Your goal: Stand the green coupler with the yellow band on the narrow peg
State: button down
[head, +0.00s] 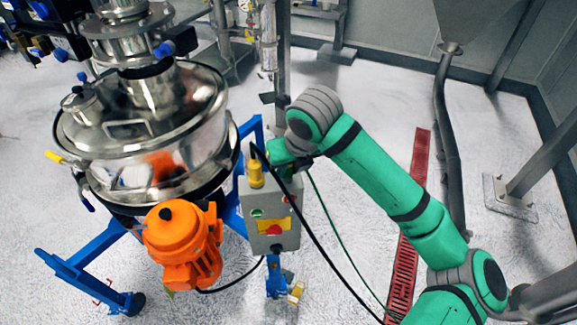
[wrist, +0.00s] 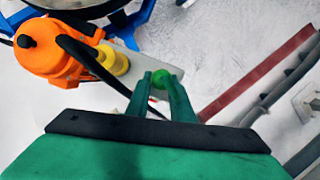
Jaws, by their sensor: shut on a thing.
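My gripper (wrist: 160,85) is shut on a small bright green piece, which I take to be the green coupler (wrist: 161,77). The piece sits between the two green fingertips in the wrist view, and no yellow band shows on it. In the head view my gripper (head: 274,152) is near the top of a grey control box (head: 264,212), and what it holds cannot be made out. A yellow stepped piece (head: 256,174) stands on the box top, just left of my gripper. It also shows in the wrist view (wrist: 116,62). I cannot make out the narrow peg.
An orange motor (head: 180,240) is left of the box, below a steel sifter (head: 150,120) on a blue frame (head: 75,268). A black cable (head: 325,245) hangs by the box. A small yellow and white item (head: 297,290) lies low near a blue leg. Floor is open around.

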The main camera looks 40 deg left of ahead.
jog(key=shift+f, duration=0.4)
jog(key=c, duration=1.5)
grip_release()
jog(key=v, duration=1)
jog(key=shift+s+d+r, duration=0.1)
jog(key=shift+d+r, duration=0.05)
jog(key=shift+r, duration=0.2)
